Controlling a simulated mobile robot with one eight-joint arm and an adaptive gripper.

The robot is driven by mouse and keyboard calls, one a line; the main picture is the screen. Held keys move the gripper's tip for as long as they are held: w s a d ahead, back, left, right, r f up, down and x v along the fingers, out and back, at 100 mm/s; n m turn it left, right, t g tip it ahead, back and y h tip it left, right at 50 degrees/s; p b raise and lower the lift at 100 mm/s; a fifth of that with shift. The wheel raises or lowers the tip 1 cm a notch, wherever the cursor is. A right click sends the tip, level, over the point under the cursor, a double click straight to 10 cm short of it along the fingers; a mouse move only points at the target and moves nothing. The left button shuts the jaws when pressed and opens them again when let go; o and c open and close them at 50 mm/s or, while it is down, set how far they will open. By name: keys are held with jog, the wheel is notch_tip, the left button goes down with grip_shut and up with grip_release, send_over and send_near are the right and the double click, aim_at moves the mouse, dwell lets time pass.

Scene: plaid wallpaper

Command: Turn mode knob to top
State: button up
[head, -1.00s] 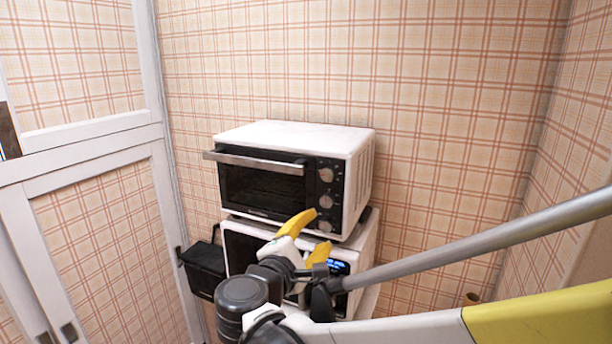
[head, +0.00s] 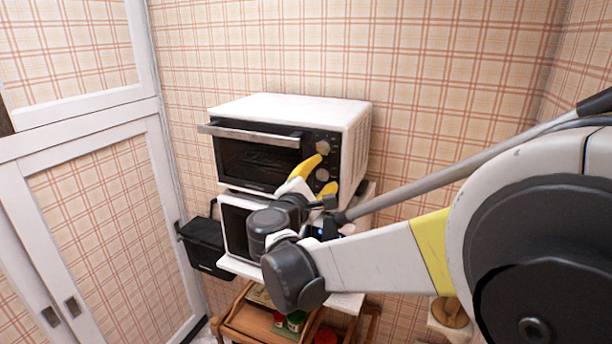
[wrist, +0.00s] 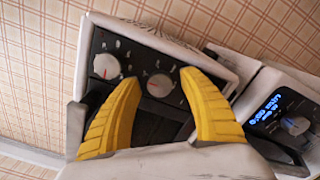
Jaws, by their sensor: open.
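A white toaster oven (head: 288,108) with a dark front has a column of round grey knobs on its right side. The top knob (head: 323,148) and middle knob (head: 322,174) show in the head view; the lowest is hidden behind my gripper. I cannot tell by label which is the mode knob. My gripper (head: 326,173) is open and empty in front of the knob column. In the wrist view, its yellow fingers (wrist: 159,78) stand either side of the middle knob (wrist: 160,85), with the top knob (wrist: 106,66) left of them. Contact cannot be told.
A second white appliance with a lit blue display (wrist: 265,108) stands under the oven. A black box (head: 205,245) is at its left. A wooden cart (head: 255,322) with jars stands below. A white panelled door (head: 95,200) is at left, a plaid wall behind.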

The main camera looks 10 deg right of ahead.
jog(key=shift+c, duration=0.6)
grip_shut()
jog(key=shift+m, duration=0.4)
jog(key=m, duration=0.5)
jog(key=shift+m+b, duration=0.3)
jog(key=shift+b, duration=0.1)
jog(key=m, duration=0.5)
jog(key=shift+r, duration=0.1)
jog(key=shift+m, duration=0.3)
jog(key=shift+o, duration=0.6)
grip_release()
